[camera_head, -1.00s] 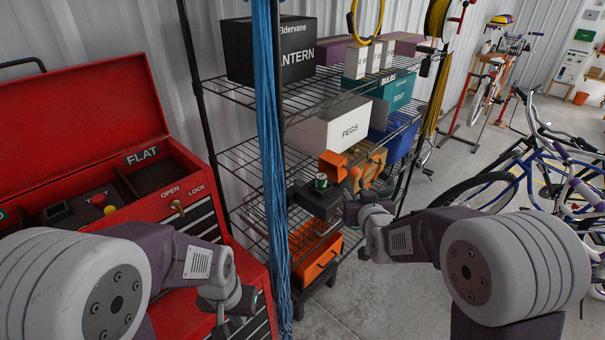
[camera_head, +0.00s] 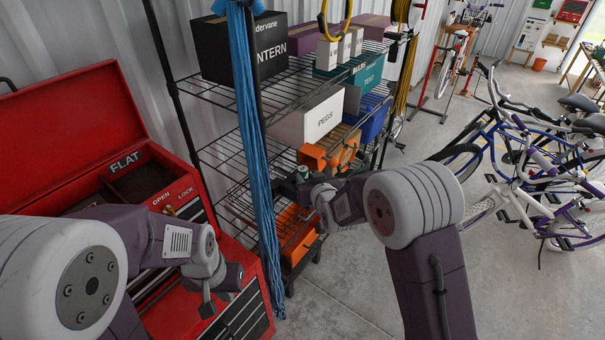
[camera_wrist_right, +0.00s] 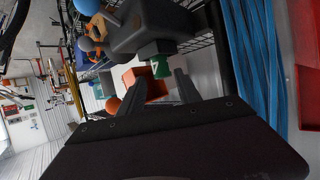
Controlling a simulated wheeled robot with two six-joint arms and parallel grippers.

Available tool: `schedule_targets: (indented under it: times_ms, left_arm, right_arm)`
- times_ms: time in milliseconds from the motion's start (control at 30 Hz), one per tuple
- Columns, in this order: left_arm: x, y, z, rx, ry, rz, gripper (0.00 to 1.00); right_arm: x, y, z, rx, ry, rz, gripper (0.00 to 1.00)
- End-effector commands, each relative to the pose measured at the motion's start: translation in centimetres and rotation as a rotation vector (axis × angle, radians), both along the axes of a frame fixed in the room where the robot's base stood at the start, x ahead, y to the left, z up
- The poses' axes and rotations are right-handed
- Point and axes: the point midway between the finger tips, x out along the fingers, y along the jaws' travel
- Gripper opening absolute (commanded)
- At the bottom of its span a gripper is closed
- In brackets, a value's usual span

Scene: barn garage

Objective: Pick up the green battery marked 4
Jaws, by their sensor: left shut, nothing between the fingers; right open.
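A small green battery (camera_head: 303,173) sits on a dark block-like holder on the rack, mostly hidden by my right gripper and arm in the head view. In the right wrist view the green battery (camera_wrist_right: 160,68) is just beyond the fingertips of my right gripper (camera_wrist_right: 162,84), against the dark holder (camera_wrist_right: 155,25). I cannot read a number on it. My right gripper (camera_head: 300,186) is open, its fingers to either side of the battery's line and not closed on it. My left gripper (camera_head: 215,295) is shut and empty in front of the red tool chest.
The wire rack (camera_head: 215,155) holds a PEGS box (camera_head: 310,120), a TENT box and orange items beside the battery. Blue cable (camera_head: 250,150) hangs down the rack's front post. The red tool chest (camera_head: 60,130) stands at left; bicycles (camera_head: 520,150) stand at right. Floor between is clear.

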Motion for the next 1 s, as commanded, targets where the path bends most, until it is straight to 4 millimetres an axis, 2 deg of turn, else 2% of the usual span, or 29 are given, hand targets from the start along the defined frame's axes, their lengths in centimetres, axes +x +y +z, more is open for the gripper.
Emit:
schedule_targets:
  times_ms: [133,300,567,700,1000]
  left_arm:
    - [0.0,0.0,2.2,0.0,0.0,0.0,0.0]
    - [0.0,0.0,2.9,0.0,0.0,0.0,0.0]
    - [0.0,0.0,2.8,0.0,0.0,0.0,0.0]
    - [0.0,0.0,2.8,0.0,0.0,0.0,0.0]
    - [0.0,0.0,2.8,0.0,0.0,0.0,0.0]
  right_arm:
    - [2.0,0.8,-0.3,-0.001,0.002,0.0,0.4]
    - [4.0,1.4,-1.5,-0.001,0.002,0.0,0.4]
    - [4.3,1.5,-1.8,-0.001,0.001,0.0,0.4]
    - [4.3,1.5,-1.8,-0.001,0.001,0.0,0.01]
    - [4.3,1.5,-1.7,-0.001,-0.001,0.0,0.0]
